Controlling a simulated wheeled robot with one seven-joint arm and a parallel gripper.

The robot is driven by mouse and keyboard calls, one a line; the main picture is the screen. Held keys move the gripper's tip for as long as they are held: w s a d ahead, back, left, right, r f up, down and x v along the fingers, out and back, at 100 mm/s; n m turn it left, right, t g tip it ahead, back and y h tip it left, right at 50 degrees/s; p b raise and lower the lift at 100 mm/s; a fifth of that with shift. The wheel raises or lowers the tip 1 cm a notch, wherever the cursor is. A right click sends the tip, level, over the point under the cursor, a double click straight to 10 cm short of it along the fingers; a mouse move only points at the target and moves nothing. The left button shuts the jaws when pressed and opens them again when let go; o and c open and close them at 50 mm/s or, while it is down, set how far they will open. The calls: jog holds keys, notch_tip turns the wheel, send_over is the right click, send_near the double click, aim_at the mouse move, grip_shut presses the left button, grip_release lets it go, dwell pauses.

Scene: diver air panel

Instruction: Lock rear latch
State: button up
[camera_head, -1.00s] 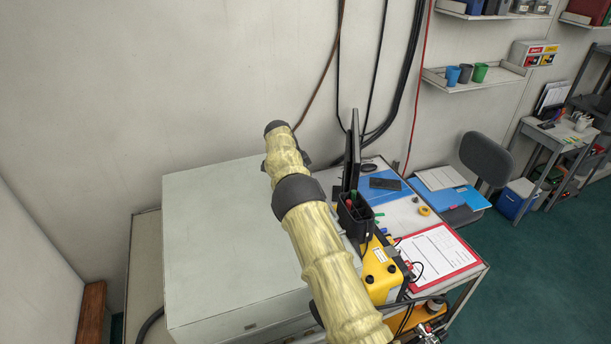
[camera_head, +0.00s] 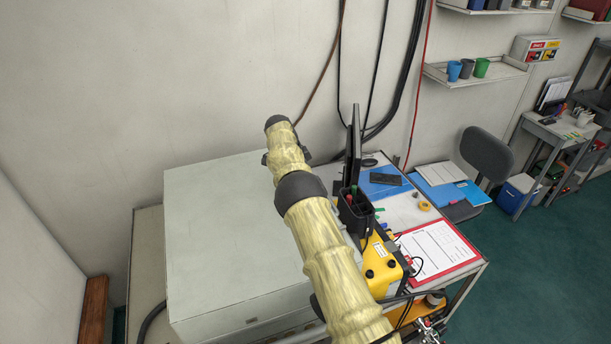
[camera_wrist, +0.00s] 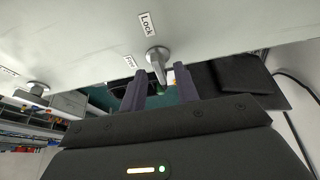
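A grey metal latch handle (camera_wrist: 158,62) sticks out from the pale panel face (camera_wrist: 225,35) in the wrist view. A "Lock" label (camera_wrist: 146,23) is above its base, and a smaller label that seems to read "Free" (camera_wrist: 129,62) is to its left. The lever points down in the picture, between the fingers. My gripper (camera_wrist: 162,72) is open, with one dark finger on each side of the lever. I cannot tell whether either finger touches it. In the head view the gripper and latch are hidden behind the pale cabinet (camera_head: 215,235) and my arm.
A second latch (camera_wrist: 36,89) is at the left of the wrist view. In the head view, a dark upright screen (camera_head: 353,145), a black pen holder (camera_head: 355,212) and a yellow box (camera_head: 384,265) stand close to my arm. A wall rises behind the cabinet.

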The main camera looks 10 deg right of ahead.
jog(key=shift+a+r+b, duration=0.15)
jog(key=shift+r+b, duration=0.1)
jog(key=shift+b, duration=0.05)
jog(key=p+v, duration=0.3)
jog(key=v, duration=0.8)
jog(key=shift+r, duration=0.2)
